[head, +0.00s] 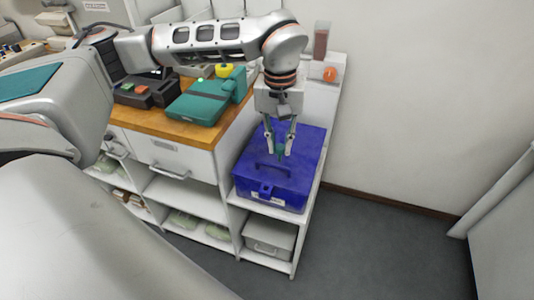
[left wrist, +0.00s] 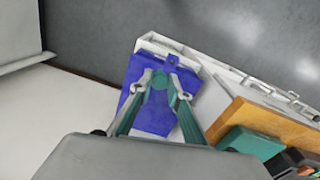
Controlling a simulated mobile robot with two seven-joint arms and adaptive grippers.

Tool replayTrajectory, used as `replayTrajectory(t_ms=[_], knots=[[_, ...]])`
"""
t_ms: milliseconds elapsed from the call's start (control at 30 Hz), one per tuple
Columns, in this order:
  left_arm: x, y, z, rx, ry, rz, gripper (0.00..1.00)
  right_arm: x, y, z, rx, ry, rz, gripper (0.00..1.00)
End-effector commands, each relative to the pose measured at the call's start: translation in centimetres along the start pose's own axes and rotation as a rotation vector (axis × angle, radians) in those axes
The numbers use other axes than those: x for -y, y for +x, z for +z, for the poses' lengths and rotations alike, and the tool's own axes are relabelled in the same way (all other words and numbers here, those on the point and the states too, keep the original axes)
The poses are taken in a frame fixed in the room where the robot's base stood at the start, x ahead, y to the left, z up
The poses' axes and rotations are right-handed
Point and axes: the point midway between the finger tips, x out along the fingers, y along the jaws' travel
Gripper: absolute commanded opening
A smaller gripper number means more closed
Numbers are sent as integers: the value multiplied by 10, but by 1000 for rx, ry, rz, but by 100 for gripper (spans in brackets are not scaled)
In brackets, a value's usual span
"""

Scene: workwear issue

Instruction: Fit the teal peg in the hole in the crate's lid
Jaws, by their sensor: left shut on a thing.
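The blue crate (head: 258,183) stands on a white shelf unit, its lid shut and a dark handle on top. It also shows in the left wrist view (left wrist: 152,121). My left gripper (head: 281,150) points down over the lid, behind the handle. It is shut on the teal peg (head: 281,153), which shows as a teal round shape between the fingertips in the left wrist view (left wrist: 160,81). The peg's lower end is close to the lid; I cannot tell whether it touches or enters it. The hole is not visible. My right gripper is not in view.
A wooden-topped counter (head: 190,130) left of the crate holds a teal case (head: 200,105), a yellow item (head: 224,71) and dark trays (head: 140,92). A grey bin (head: 270,238) sits on the shelf below. Right of the crate is open floor beside a wall.

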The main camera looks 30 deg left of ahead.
Motion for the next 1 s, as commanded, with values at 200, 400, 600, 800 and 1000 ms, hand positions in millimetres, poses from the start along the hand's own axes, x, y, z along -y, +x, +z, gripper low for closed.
replayTrajectory(t_ms=[200,400,600,800,1000], knots=[[26,49,-22,1,-394,-8,9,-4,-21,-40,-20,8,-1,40],[44,82,-27,-5,-584,-17,9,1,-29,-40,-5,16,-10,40],[47,94,-28,-7,-619,-18,9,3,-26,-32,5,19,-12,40],[47,106,-28,-7,-617,-18,9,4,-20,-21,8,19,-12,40],[47,124,-27,-4,-616,-20,9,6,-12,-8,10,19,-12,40]])
